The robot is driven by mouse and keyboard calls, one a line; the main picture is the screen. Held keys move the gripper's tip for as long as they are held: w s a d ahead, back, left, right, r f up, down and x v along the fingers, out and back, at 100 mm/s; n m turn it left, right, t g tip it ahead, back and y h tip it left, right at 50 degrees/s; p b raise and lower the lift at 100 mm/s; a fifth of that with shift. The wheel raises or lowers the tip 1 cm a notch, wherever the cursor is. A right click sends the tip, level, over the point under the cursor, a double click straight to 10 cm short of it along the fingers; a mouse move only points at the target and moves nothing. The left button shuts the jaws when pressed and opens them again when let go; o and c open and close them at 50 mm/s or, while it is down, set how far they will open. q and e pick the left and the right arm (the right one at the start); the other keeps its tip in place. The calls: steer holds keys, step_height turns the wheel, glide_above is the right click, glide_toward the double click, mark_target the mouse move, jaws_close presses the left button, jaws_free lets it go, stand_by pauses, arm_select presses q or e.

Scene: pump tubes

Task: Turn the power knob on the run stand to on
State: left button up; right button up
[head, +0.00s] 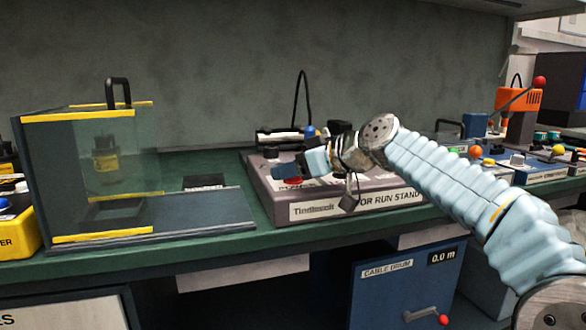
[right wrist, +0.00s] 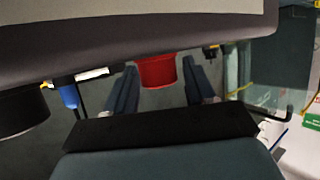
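The run stand (head: 265,190) is a grey box with a white label, on the green bench. My right gripper (head: 284,171) is over its front left part and hides some of the top. A red cylindrical part (head: 293,181), which looks like a knob, shows just below the gripper. In the right wrist view the red knob (right wrist: 157,72) lies between my two dark blue fingers (right wrist: 160,68). The fingers are apart, one on each side of it, with no clear grip. I cannot read a label at the knob. My left gripper is not in view.
A clear-walled enclosure with yellow edges (head: 90,118) stands to the left. A blue part (head: 308,131) and a black cable (head: 297,98) are at the stand's back. A blue cable drum box (head: 405,285) is below the bench. Coloured-knob devices (head: 520,165) stand right.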

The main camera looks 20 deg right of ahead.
steer(key=c, duration=0.7)
steer(key=shift+c, duration=0.2)
